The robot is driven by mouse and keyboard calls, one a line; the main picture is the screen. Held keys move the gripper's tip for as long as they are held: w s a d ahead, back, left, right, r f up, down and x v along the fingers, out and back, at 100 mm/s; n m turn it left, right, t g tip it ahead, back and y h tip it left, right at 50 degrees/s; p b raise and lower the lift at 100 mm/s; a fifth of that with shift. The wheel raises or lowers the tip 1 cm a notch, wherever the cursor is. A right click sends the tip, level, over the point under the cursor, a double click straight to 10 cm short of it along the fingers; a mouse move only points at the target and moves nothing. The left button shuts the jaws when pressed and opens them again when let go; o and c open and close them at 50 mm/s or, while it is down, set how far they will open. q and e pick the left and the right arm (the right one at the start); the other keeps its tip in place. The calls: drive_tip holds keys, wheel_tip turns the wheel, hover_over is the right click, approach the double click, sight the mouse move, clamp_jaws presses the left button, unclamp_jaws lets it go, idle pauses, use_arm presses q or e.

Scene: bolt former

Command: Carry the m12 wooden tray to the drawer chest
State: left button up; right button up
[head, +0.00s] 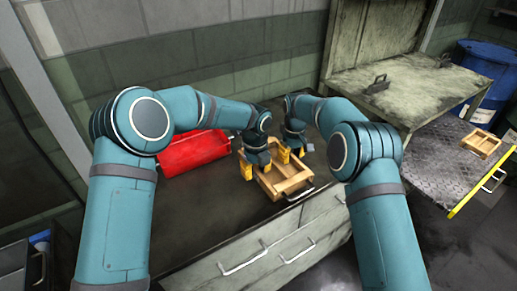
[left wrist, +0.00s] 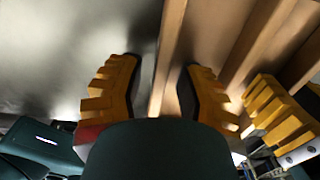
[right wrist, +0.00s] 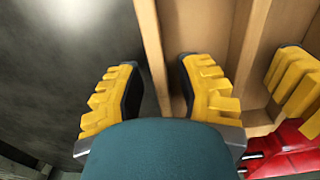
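A light wooden tray (head: 293,185) with inner dividers lies on the dark top of a cabinet with drawers (head: 270,245). No m12 mark is readable on it. My left gripper (head: 258,170) is at the tray's near-left side. In the left wrist view its fingers stand apart on either side of a tray wall (left wrist: 170,50), with gaps showing. My right gripper (head: 293,154) is at the tray's far side. In the right wrist view its open fingers straddle another wall (right wrist: 150,40), with a gap showing. A second wooden tray (head: 481,144) lies at the right.
A red toolbox (head: 190,153) stands just left of the tray. The second tray is on a metal tread plate (head: 440,160) with a yellow edge. A worn grey bench or machine top (head: 400,95) and a blue barrel (head: 487,70) are at the back right. The wall is close behind.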

use_arm(q)
drive_tip(key=shift+r, duration=0.1)
use_arm(e)
drive_tip(key=shift+r, duration=0.1)
drive_tip(key=shift+r, duration=0.1)
use_arm(q)
wheel_tip(320, 180, up, 12)
use_arm(e)
wheel_tip(320, 180, up, 12)
idle(0.8)
use_arm(q)
drive_tip(key=shift+s, duration=0.1)
use_arm(e)
drive_tip(key=shift+s, duration=0.1)
